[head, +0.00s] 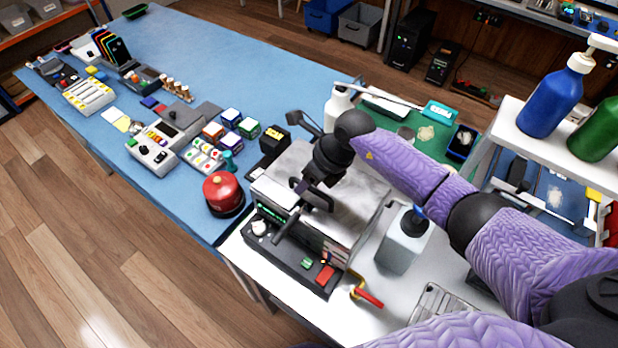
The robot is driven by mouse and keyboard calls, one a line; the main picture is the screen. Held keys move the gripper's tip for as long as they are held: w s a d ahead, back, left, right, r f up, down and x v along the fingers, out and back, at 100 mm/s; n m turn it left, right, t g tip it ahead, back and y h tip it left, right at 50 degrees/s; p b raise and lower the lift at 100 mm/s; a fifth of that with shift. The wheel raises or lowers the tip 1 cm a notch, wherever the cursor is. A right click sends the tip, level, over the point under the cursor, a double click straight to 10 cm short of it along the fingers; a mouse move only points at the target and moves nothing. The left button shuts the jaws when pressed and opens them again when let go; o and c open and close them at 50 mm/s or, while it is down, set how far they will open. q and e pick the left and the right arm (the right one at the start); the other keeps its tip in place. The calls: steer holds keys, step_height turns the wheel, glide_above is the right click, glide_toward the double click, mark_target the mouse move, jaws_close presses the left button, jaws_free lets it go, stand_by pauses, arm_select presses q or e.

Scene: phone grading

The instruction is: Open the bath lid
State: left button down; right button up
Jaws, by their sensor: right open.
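The bath is a metal box with a black control panel (292,262) along its front, in the middle of the head view on a white bench. Its silver lid (358,205) appears to lie flat on top. My right gripper (303,212) is open and empty over the front left part of the lid, with its fingers pointing down toward the panel edge. The gripper and wrist hide part of the lid and its front edge, so I cannot tell whether a finger touches it. My left gripper is not in view.
A red round container (223,193) is to the left on the blue table (190,50). A raised white shelf (540,140) holds blue and green bottles.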

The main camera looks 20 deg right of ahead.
jaws_close()
stand_by(1.4)
